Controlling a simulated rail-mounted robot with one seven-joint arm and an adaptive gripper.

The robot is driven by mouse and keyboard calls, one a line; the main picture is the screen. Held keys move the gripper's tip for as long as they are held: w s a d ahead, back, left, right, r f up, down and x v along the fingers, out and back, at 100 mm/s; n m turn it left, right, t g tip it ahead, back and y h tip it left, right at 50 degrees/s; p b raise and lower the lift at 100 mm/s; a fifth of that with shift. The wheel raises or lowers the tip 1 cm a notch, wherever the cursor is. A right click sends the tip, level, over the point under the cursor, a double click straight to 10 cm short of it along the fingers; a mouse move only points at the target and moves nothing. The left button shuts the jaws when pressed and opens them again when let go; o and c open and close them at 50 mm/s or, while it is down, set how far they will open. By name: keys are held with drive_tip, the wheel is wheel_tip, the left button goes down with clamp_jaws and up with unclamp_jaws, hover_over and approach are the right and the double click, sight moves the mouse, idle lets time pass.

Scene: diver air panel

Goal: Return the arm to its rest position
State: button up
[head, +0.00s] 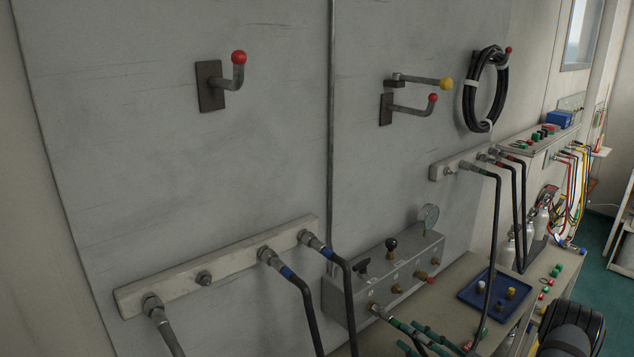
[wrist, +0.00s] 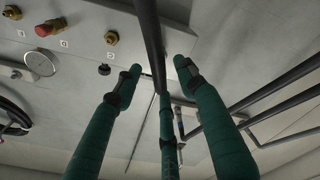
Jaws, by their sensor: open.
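My gripper (head: 405,333) has green-wrapped fingers and shows at the bottom of the head view, in front of the grey valve box (head: 350,300). In the wrist view my gripper (wrist: 158,75) is open, its left and right fingers well apart and a third between them lower down. A dark hose (wrist: 150,38) runs down the picture between the outer fingertips; I cannot tell whether it touches a finger. Nothing is clearly held. Most of my arm is outside the head view.
Black hoses (head: 303,295) hang from the left wall manifold (head: 225,262), and more hang from the right manifold (head: 450,168). A blue tray (head: 475,293) with small fittings sits on the bench. Wall hooks (head: 238,72) and a coiled hose (head: 470,100) are higher up.

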sight(391, 320)
drive_tip(key=x, duration=0.7)
drive_tip(key=shift+w+a+r, duration=0.1)
drive_tip(key=shift+w+a, duration=0.15)
drive_tip(key=shift+a, duration=0.1)
drive_tip(key=shift+w+n, duration=0.15)
drive_tip(key=shift+n, duration=0.35)
drive_tip(key=shift+a+n+b, duration=0.1)
drive_tip(key=shift+n+b, duration=0.2)
drive_tip(key=shift+n, duration=0.5)
drive_tip(key=n, duration=0.4)
drive_tip(key=shift+d+b, duration=0.2)
drive_tip(key=shift+b, duration=0.1)
drive_tip(key=n, duration=0.4)
drive_tip(key=shift+a+b, duration=0.1)
drive_tip(key=shift+b, duration=0.25)
drive_tip(key=n, duration=0.2)
drive_tip(key=shift+n+h, duration=0.3)
drive_tip(key=n+b, duration=0.1)
drive_tip(key=n, duration=0.2)
drive_tip(key=shift+n, duration=0.4)
drive_tip(key=n, duration=0.5)
drive_tip(key=shift+h, duration=0.3)
